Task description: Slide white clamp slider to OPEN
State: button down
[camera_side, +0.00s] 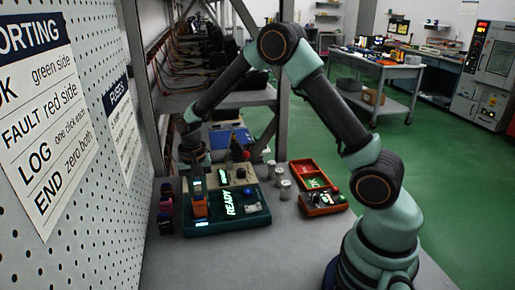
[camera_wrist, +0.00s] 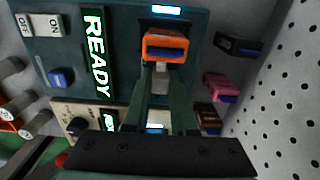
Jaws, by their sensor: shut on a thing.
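The teal test unit (camera_side: 257,218) with a lit READY display stands on the grey bench; it fills the upper left of the wrist view (camera_wrist: 195,18). An orange block with a blue insert (camera_wrist: 165,46) sits in it; the block also shows in the side view (camera_side: 200,207). The white clamp slider (camera_wrist: 160,78), a small pale grey-white piece, lies just below the orange block in the wrist view. My gripper (camera_wrist: 160,88) points down at the unit, its two dark green fingers shut on this slider. The fingers partly hide it. Any OPEN marking is not readable.
Beside the READY display are an OFF/ON switch (camera_wrist: 40,24) and a blue button (camera_wrist: 60,77). A beige unit with a black knob (camera_wrist: 77,126) adjoins. Dark, pink and brown blocks (camera_wrist: 221,86) stand near the pegboard (camera_wrist: 292,80). Red trays (camera_side: 312,176) and metal cylinders lie to the right.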

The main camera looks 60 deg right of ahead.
jog(key=shift+w+d, duration=1.4)
jog(key=shift+w, duration=0.05)
jog(key=c, duration=0.7)
grip_release()
jog(key=shift+r, duration=0.1)
jog(key=shift+r, duration=6)
